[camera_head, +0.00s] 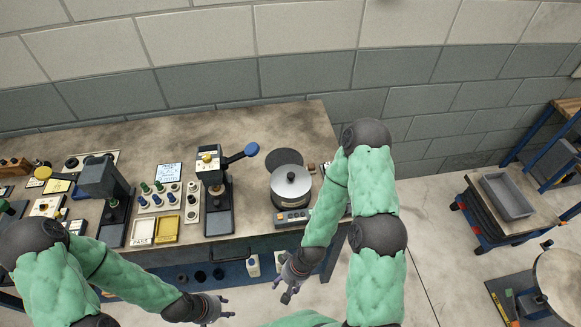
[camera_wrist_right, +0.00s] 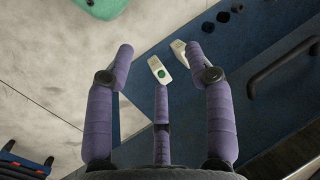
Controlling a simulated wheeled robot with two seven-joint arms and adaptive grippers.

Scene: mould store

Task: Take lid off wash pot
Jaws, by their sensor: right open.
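The wash pot (camera_head: 290,197) stands near the right end of the bench, on a base with small buttons on its front. Its grey metal lid (camera_head: 291,182) with a dark round knob sits on top of it. My right gripper (camera_head: 287,294) hangs in front of the bench, below and apart from the pot. In the right wrist view my right gripper (camera_wrist_right: 160,85) is open with nothing between its fingers. My left gripper (camera_head: 222,311) is low in front of the bench, far from the pot; its fingers look spread and empty.
A dark round disc (camera_head: 284,159) lies behind the pot. A lever press (camera_head: 216,190) with a blue knob stands left of it. White bottles (camera_wrist_right: 160,70) stand on the blue lower shelf (camera_wrist_right: 140,95). A cart with a grey tray (camera_head: 507,196) is at the right, across open floor.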

